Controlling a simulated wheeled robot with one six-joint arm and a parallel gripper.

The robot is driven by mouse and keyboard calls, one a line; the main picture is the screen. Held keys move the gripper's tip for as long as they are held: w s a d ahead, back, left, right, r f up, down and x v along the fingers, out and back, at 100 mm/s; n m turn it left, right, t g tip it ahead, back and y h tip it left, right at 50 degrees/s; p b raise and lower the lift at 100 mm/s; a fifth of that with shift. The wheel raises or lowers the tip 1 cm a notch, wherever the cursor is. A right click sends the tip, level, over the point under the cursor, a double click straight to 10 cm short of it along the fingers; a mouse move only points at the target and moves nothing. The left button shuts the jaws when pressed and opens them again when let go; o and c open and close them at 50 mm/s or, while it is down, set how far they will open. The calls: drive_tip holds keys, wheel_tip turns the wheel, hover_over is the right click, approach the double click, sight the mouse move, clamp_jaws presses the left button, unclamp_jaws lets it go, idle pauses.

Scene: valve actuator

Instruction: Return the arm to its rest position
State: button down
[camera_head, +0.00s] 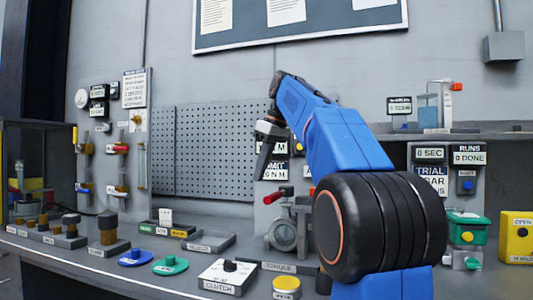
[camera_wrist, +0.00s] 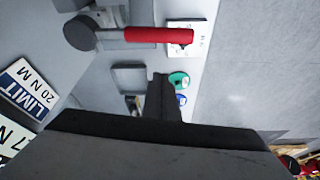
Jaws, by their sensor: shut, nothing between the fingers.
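My blue arm rises over the bench in the head view, with its bent end up in front of the pegboard. My gripper (camera_head: 262,176) hangs from it, dark, pointing down and empty. In the wrist view my gripper (camera_wrist: 160,80) shows as one narrow dark shape with its fingers together. The valve fixture (camera_head: 285,232) with a red handle (camera_head: 275,195) stands below and a little right of the gripper, apart from it. The red handle (camera_wrist: 160,35) also shows in the wrist view, beyond the fingers. My arm hides part of the fixture's right side.
The bench holds a clutch box (camera_head: 228,275), a green disc (camera_head: 170,265), a blue disc (camera_head: 135,257) and a yellow button (camera_head: 287,287) near its front. Knobbed blocks (camera_head: 108,235) stand left. The pegboard (camera_head: 205,150) is behind. A green box (camera_head: 467,230) stands right.

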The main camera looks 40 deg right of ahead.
drive_tip(key=v, duration=0.6)
drive_tip(key=shift+d, duration=0.2)
drive_tip(key=shift+r, duration=0.1)
drive_tip(key=s+a+f+m, duration=0.1)
drive_tip(key=s+a+f, duration=0.4)
drive_tip(key=f, duration=1.1)
drive_tip(key=s+a+f+m+h, duration=0.1)
drive_tip(key=s+a+f, duration=0.5)
drive_tip(key=s+f, duration=0.6)
drive_tip(key=s+a+f+m+t, duration=0.1)
drive_tip(key=s+a+f+m, duration=0.2)
drive_tip(key=f, duration=1.8)
drive_tip(key=s+a, duration=0.3)
drive_tip(key=s, duration=0.2)
drive_tip(key=shift+s+a+f+h, duration=0.2)
drive_tip(key=shift+f+h, duration=0.1)
drive_tip(key=shift+h, duration=0.1)
